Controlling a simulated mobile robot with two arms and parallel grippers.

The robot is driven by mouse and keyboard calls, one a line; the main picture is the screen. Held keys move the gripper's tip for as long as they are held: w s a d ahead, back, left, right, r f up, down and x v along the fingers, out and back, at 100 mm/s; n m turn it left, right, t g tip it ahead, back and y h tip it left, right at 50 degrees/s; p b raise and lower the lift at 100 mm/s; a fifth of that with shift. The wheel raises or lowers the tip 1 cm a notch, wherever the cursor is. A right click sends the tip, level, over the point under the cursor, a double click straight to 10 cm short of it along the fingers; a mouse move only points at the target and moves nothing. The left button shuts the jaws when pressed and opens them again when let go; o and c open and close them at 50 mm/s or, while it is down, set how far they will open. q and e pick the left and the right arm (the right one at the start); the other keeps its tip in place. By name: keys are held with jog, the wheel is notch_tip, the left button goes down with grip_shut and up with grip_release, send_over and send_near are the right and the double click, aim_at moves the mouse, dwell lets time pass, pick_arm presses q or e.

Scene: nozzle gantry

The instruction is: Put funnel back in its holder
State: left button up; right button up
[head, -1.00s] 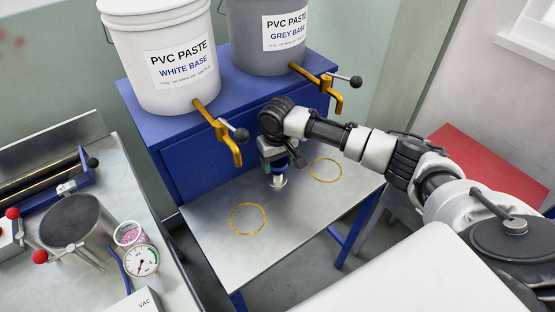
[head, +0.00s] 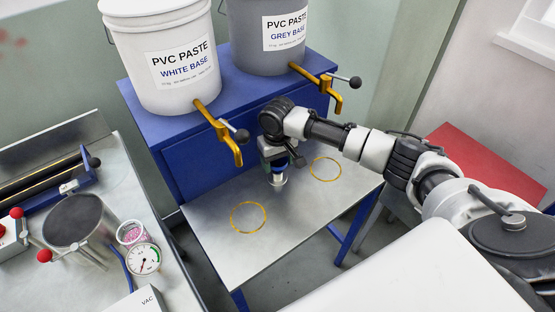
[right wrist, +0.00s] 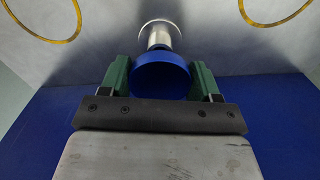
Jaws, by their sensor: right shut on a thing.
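My right gripper (head: 277,162) points down over the steel table, below the blue cabinet's front. Its green fingers (right wrist: 160,72) are shut on a part with a blue collar and a shiny metal tube, which appears to be the funnel (head: 279,180). In the right wrist view the funnel (right wrist: 158,37) has its blue collar between the fingers and its metal tube ends in a pale rim. It looks upright, just above or at the table; I cannot tell whether it touches. I cannot make out a holder. My left gripper is not in view.
Two yellow rings (head: 248,234) (head: 312,175) mark the steel table (head: 232,259). Yellow taps (head: 226,140) (head: 325,86) jut from the white and grey paste buckets. A bench at left carries a metal pot (head: 75,222), cup (head: 131,235) and gauge (head: 143,260).

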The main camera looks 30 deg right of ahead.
jog(key=shift+r+p, duration=0.1)
jog(key=shift+p, duration=0.35)
jog(key=shift+f, duration=0.7)
jog(key=o, duration=0.6)
jog(key=shift+r, duration=0.15)
notch_tip(320, 180, up, 11)
jog(key=p, duration=1.2)
